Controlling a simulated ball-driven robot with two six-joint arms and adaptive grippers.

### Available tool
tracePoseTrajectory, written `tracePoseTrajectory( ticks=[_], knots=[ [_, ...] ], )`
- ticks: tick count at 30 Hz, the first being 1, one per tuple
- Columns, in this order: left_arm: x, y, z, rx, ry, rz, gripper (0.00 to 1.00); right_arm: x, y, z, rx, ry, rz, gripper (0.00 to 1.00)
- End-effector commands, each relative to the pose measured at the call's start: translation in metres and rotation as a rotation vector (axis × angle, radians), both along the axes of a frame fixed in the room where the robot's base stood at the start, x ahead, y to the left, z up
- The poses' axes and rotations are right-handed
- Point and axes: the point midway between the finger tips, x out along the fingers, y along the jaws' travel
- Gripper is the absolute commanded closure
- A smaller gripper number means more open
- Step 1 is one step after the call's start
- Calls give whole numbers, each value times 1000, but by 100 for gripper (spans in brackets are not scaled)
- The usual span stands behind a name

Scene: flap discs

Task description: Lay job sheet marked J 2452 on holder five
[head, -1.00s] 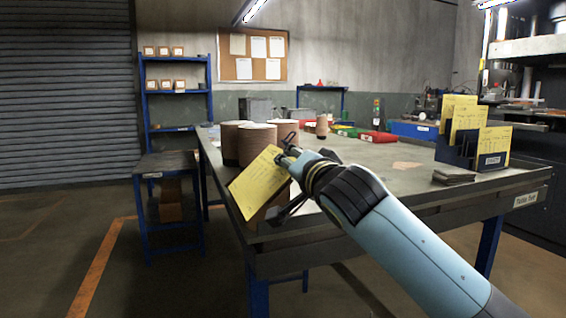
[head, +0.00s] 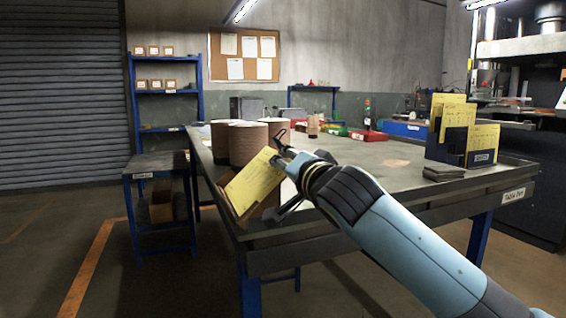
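A yellow job sheet (head: 250,184) is pinched in my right gripper (head: 280,148) and held tilted above the near left corner of the table; its writing is too small to read. Brown disc stacks (head: 248,144) stand just behind it on the table, some partly hidden by the sheet and gripper. A dark blue rack (head: 447,152) at the table's right holds other yellow sheets (head: 482,140). I cannot make out which stack or place is holder five. My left gripper is not in view.
The grey table (head: 370,180) is mostly clear in the middle. A small dark stack (head: 443,173) lies before the rack. Red bins (head: 368,136) and a smaller disc stack (head: 313,127) stand farther back. A blue side stand (head: 158,165) is at the left.

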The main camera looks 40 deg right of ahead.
Motion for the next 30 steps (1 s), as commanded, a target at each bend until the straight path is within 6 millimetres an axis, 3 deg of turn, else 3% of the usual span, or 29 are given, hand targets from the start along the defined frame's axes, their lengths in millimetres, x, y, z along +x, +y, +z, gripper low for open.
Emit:
tracePoseTrajectory(
  ticks=[1, 6, 9, 20, 30],
  knots=[
    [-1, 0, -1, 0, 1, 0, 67, 0, -1, -2, -3, 1, -1, 100],
    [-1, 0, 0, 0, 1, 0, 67, 0, -1, -1, -1, 2, -1, 77],
    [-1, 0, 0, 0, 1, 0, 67, 0, -1, -1, -1, 2, -1, 67],
    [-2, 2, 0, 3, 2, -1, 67, -10, 2, -2, 0, 2, -1, 67],
    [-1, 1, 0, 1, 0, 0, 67, -81, 18, -3, 0, 5, 1, 67]
  ],
)
